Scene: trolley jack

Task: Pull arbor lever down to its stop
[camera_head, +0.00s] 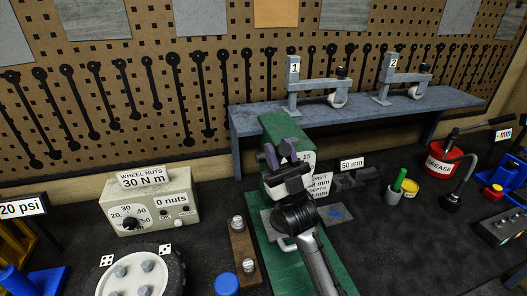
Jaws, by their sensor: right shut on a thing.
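The green arbor press (283,128) stands in the middle, with a green base (262,262) below it. My right gripper (280,153) is in front of the press column, its arm coming up from the bottom. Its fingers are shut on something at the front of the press. It looks like the arbor lever, but the fingers cover it and I cannot make out its shape or angle. A grey plate (275,215) lies on the base beside my arm. My left gripper is not in view.
A torque box (150,203) labelled wheel nuts and a wheel hub (140,277) are at left. A grey shelf (440,102) with stands 1 and 2 is behind. A red grease pot (441,163) and green-handled cup (395,192) are at right.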

